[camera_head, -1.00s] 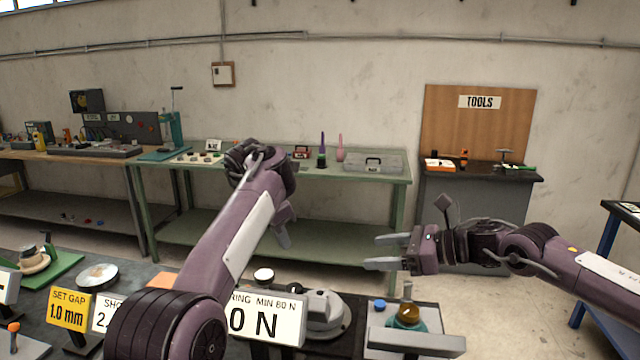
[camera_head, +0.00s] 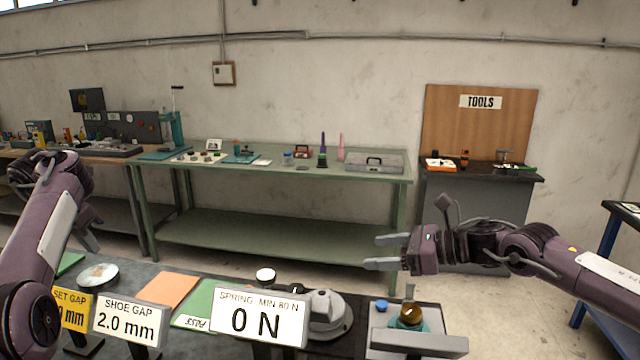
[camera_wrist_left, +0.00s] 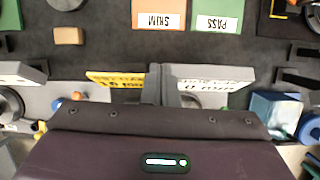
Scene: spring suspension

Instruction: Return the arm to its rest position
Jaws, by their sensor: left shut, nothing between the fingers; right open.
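My left gripper (camera_head: 90,238) hangs at the left edge of the head view, beyond the front bench, with its arm bent at the elbow. In the left wrist view its fingers (camera_wrist_left: 165,88) are together with nothing between them, above the bench top. My right gripper (camera_head: 378,252) is open and empty, pointing left, in front of the gap between the green table and the tool cabinet. Its arm reaches in from the right edge.
The front bench holds a "0 N" sign (camera_head: 260,318), a "2.0 mm" sign (camera_head: 127,320), a yellow gap sign (camera_head: 72,309), an orange pad (camera_head: 168,290), a grey round device (camera_head: 328,312) and a fixture with a teal part (camera_head: 409,318). A green table (camera_head: 270,228) stands behind.

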